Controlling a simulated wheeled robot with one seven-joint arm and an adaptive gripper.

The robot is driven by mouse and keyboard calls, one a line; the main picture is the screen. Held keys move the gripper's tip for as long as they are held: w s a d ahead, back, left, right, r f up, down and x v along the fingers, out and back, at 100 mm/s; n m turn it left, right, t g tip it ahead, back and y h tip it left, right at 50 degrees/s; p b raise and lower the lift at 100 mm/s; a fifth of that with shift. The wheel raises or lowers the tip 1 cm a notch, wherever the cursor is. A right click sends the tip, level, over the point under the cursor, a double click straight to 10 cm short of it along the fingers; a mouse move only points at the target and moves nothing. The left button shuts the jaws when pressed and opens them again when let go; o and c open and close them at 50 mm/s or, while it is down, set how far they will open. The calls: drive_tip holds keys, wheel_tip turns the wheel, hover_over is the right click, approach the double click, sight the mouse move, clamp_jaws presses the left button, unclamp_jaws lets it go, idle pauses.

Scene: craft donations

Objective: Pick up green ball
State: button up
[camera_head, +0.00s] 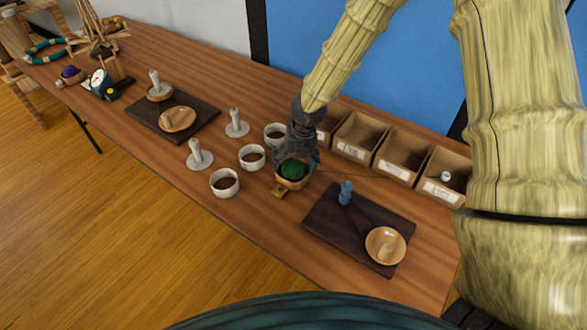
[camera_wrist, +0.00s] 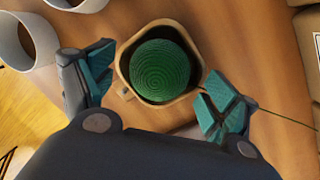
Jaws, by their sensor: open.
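The green ball (camera_head: 292,169) sits in a small wooden holder (camera_head: 281,183) on the long wooden table. In the wrist view the ball (camera_wrist: 162,69) is round with fine ridges, and the holder's pale rim (camera_wrist: 122,62) surrounds it. My gripper (camera_head: 297,160) is over the holder in the head view. In the wrist view my gripper (camera_wrist: 157,92) is open, with one teal-padded finger left of the holder and the other at its right. Nothing is held. The ball's lower part is hidden inside the holder.
White cups (camera_head: 225,183) stand left of the holder, with white-handled pieces (camera_head: 199,156) beyond. Open bins (camera_head: 399,156) line the back right. A dark board (camera_head: 331,231) with a blue figure (camera_head: 345,193) and wooden dish (camera_head: 386,245) lies at right. A thin string runs right of the holder.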

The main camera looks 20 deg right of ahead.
drive_tip(key=c, duration=0.9)
drive_tip(key=shift+w, duration=0.1)
drive_tip(key=shift+c, duration=0.2)
